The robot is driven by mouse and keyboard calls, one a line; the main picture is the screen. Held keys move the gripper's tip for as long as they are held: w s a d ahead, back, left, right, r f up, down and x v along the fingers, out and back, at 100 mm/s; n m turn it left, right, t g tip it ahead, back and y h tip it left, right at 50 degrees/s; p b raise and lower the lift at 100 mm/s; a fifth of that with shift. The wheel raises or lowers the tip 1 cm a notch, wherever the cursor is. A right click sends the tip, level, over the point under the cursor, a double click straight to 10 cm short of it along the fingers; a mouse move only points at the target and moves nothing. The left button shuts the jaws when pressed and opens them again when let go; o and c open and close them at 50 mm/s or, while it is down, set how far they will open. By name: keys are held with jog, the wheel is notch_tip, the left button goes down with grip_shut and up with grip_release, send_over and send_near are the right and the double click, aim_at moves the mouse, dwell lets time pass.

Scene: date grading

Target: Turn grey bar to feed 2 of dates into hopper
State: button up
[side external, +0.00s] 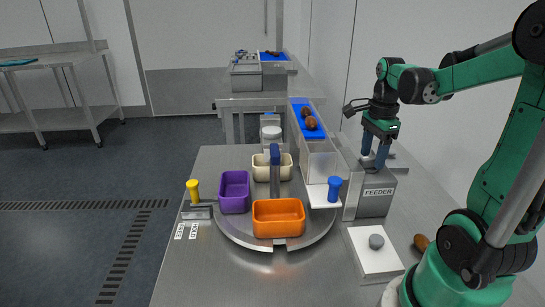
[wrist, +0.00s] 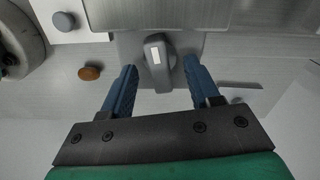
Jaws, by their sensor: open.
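The grey bar (wrist: 158,62), with a white mark near one end, stands out from a grey plate in the wrist view. My gripper (wrist: 160,78) is open, one blue finger on each side of the bar, with gaps visible. In the side external view my gripper (side external: 374,157) points down over the grey box labelled FEEDER (side external: 376,202); the bar cannot be made out there. Brown dates (side external: 310,122) lie in a blue-lined channel (side external: 299,104) on a metal housing. I cannot tell which part is the hopper.
A round turntable (side external: 232,237) carries orange (side external: 278,219), purple (side external: 234,193) and cream (side external: 286,172) bins. A blue knob (side external: 334,187) stands by the chute, a yellow-knobbed lever (side external: 193,190) at left. A grey button (side external: 376,241) and brown object (side external: 421,242) are near my base.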

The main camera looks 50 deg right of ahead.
aim_at(372, 156)
jog(key=shift+r, duration=2.65)
jog(key=shift+f, duration=0.2)
jog(key=shift+f, duration=2.7)
jog(key=shift+c, duration=0.2)
grip_shut()
